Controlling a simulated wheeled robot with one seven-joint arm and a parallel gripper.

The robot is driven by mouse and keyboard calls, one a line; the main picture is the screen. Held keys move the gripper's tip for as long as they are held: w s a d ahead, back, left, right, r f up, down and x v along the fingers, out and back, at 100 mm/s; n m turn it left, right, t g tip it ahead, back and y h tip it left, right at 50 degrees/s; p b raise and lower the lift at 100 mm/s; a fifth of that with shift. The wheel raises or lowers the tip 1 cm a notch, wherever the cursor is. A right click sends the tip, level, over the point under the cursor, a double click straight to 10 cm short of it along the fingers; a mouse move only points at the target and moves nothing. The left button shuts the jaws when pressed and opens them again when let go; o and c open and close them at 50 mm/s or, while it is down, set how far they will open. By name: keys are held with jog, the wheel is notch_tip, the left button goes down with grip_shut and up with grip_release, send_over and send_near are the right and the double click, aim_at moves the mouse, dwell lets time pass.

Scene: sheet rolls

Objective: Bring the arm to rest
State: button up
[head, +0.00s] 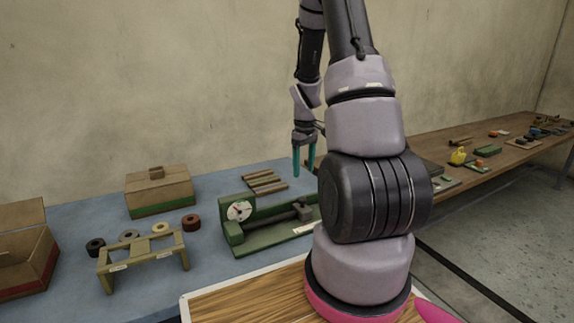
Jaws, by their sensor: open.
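My gripper (304,170) hangs at the end of my arm with its two teal fingers pointing down. The fingers are apart, with nothing between them. It is above the blue table, near the back edge of a green machine (270,240) with a round white dial. A wooden slatted rack (265,182) lies to the left of the fingers. My own arm covers part of the table and the right end of the green machine.
On the blue table (212,268) are a closed box (160,192), an open box (28,262), a wooden stand (143,255) and several rolls (160,228). A wooden bench (480,160) with small items stands at the right. A wood-topped board (245,303) is in front.

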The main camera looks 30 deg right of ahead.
jog(key=s+a+r+m+t, duration=0.25)
jog(key=a+r, duration=0.25)
jog(key=r, duration=0.5)
jog(key=s+a+r+m+t, duration=0.1)
jog(key=s+a+r, duration=0.3)
jog(key=r, duration=0.6)
jog(key=s+a+r+m+t+y, duration=0.2)
jog(key=s+a+r+m+t, duration=0.1)
jog(key=s+a+r, duration=0.6)
jog(key=s+r+m, duration=0.1)
jog(key=s+r, duration=0.1)
jog(key=s, duration=0.1)
jog(key=shift+s+t, duration=0.3)
jog(key=shift+t, duration=0.05)
